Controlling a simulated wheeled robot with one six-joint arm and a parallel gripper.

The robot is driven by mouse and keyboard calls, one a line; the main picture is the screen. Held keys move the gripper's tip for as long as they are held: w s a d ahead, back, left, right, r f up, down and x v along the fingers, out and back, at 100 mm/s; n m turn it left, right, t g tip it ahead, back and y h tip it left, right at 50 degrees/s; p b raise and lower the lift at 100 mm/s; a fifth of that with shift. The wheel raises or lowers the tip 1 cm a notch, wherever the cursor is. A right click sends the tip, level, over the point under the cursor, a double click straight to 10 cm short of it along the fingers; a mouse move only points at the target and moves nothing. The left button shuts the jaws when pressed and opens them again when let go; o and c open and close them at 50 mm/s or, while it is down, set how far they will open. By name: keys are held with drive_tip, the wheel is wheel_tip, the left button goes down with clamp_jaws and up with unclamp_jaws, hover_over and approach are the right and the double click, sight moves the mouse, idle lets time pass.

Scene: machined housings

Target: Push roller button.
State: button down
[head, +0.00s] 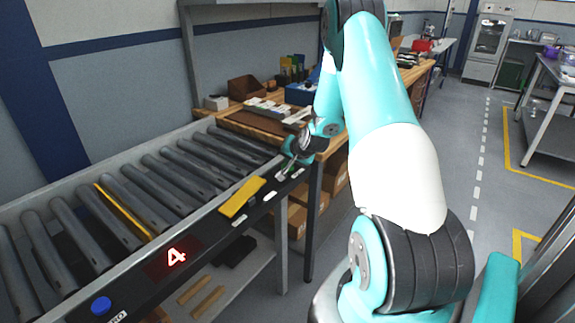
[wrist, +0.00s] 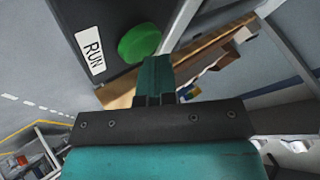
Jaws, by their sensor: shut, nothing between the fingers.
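A round green button (wrist: 140,43) sits on a dark panel beside a white RUN label (wrist: 90,50) in the wrist view. My gripper (wrist: 155,68) is shut and empty, its fingertips just below and right of the green button in that picture. I cannot tell whether they touch it. In the head view my gripper (head: 288,166) is at the far right end of the roller conveyor's front panel (head: 208,240) and hides much of that spot. A blue button (head: 101,305) is at the near left end of the panel.
Grey rollers (head: 165,170) fill the conveyor, with a yellow bar among them. A wooden bench (head: 262,125) with boxes stands behind. The floor (head: 500,190) at right is clear.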

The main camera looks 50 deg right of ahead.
idle(0.4)
drive_tip(key=shift+f+b, duration=0.45)
drive_tip(key=shift+a, duration=0.1)
drive_tip(key=shift+s+r, duration=0.1)
drive_tip(key=shift+r, duration=0.2)
wheel_tip(320, 180, up, 6)
drive_tip(key=p, duration=0.4)
drive_tip(key=shift+p, duration=0.3)
idle(1.2)
